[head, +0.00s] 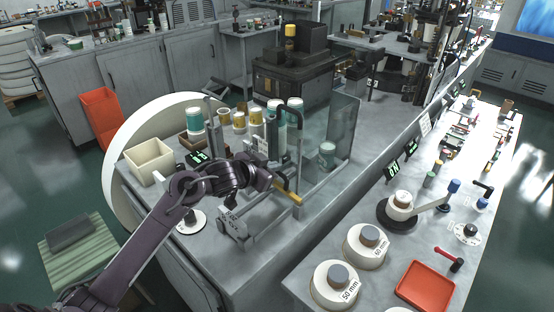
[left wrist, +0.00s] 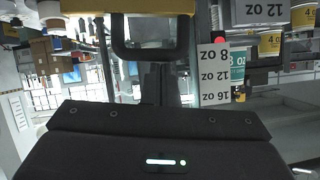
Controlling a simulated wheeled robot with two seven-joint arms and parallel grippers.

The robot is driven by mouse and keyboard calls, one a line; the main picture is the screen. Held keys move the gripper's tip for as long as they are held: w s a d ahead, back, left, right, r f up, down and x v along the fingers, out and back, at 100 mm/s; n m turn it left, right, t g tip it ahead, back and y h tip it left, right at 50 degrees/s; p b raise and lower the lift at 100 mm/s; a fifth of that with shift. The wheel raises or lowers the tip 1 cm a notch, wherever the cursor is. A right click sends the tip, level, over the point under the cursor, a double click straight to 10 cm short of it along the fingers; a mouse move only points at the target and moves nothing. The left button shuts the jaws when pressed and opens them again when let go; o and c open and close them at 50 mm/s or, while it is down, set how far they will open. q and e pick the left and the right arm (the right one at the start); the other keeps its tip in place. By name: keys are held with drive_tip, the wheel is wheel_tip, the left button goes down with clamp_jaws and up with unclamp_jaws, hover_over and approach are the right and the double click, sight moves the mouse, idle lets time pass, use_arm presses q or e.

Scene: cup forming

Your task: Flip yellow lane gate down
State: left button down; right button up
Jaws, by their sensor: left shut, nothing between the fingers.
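The yellow lane gate (head: 289,192) is a short yellow bar at the front of the lane rack, slanting down to the right in the head view. A yellow bar also crosses the top of the left wrist view (left wrist: 130,6), cut off by the edge. My left gripper (head: 273,181) is shut with nothing in it, close by the gate's upper left end. I cannot tell whether they touch. My right gripper is not in view.
Cups in teal, white and yellow (head: 240,122) stand behind the rack. A clear panel (head: 342,125) rises at its right. A size sign (left wrist: 214,75) shows upside down in the wrist view. A cream bin (head: 149,160) stands left.

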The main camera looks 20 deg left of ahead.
use_arm(q)
drive_tip(key=shift+w+a+f, duration=0.15)
drive_tip(key=shift+a+f, duration=0.3)
drive_tip(key=shift+f, duration=0.1)
